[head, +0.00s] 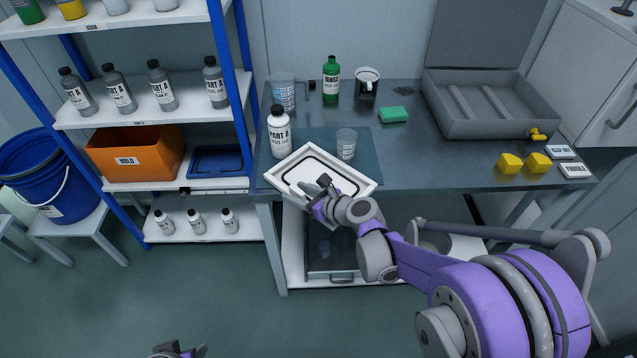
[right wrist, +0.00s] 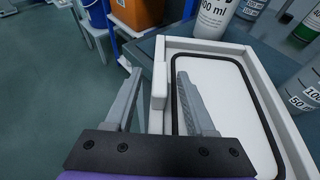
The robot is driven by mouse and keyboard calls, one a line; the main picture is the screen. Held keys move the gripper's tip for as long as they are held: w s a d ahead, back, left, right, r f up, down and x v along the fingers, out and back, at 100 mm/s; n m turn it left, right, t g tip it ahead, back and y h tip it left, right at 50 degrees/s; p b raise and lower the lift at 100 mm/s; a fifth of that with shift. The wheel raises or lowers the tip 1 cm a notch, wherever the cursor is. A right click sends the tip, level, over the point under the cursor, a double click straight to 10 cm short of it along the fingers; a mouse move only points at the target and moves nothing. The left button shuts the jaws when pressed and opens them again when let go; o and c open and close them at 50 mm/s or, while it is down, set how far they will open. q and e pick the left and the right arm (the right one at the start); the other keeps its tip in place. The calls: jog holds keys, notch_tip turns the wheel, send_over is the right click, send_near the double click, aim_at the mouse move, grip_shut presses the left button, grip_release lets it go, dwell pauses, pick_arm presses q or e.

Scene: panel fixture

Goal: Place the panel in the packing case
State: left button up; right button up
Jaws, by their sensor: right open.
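The panel (head: 338,172) is a white rectangular frame with a black seal line around its inner face. It lies at the table's front left, partly past the front edge. My right gripper (head: 310,192) is at the panel's near left side. In the right wrist view the panel (right wrist: 232,78) lies between and beyond the open fingers (right wrist: 158,98), one over its face, one outside its rim; contact cannot be told. The packing case (head: 480,128) is grey, with its lid raised, at the back right; two ribs show inside. My left gripper (head: 178,352) barely shows at the bottom edge.
Near the panel stand a white bottle (head: 279,132) and a clear cup (head: 346,145). A green bottle (head: 331,80), mug (head: 367,84) and green sponge (head: 393,115) stand behind. Yellow blocks (head: 524,163) lie before the case. A blue-framed shelf (head: 225,60) is left. The table's middle is clear.

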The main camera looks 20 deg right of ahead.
jog(key=shift+w+a+f, duration=0.1)
jog(key=shift+w, duration=0.05)
grip_shut()
dwell(1.4)
